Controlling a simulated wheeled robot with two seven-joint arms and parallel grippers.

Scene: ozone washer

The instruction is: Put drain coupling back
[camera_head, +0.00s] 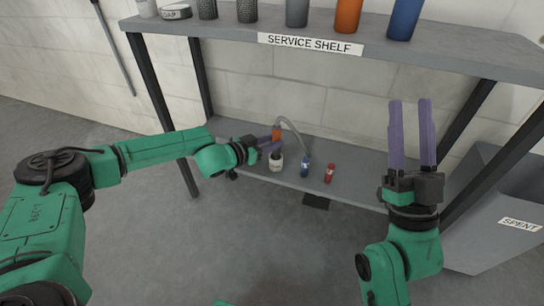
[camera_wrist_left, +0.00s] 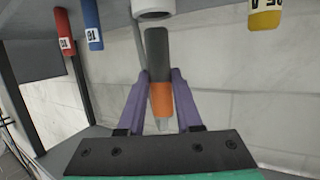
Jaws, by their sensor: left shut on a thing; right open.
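The drain coupling, an orange piece with a dark end, shows in the wrist view (camera_wrist_left: 158,55) and in the head view (camera_head: 277,134). My left gripper (camera_head: 268,145) is shut on its orange part, seen between the purple fingers in the wrist view (camera_wrist_left: 160,95). The dark end points down toward a small white container (camera_head: 276,167) on the lower shelf. The container's round rim shows at the top of the wrist view (camera_wrist_left: 153,15), close to the dark end; I cannot tell whether they touch. My right gripper (camera_head: 411,130) is open and empty, pointing up at the right.
A grey hose (camera_head: 290,125) curves up behind the coupling. A blue bottle (camera_head: 305,168) and a red bottle (camera_head: 329,173) stand to the right on the lower shelf (camera_head: 360,185). The service shelf (camera_head: 440,55) is above. A grey spent bin (camera_head: 490,220) stands at right.

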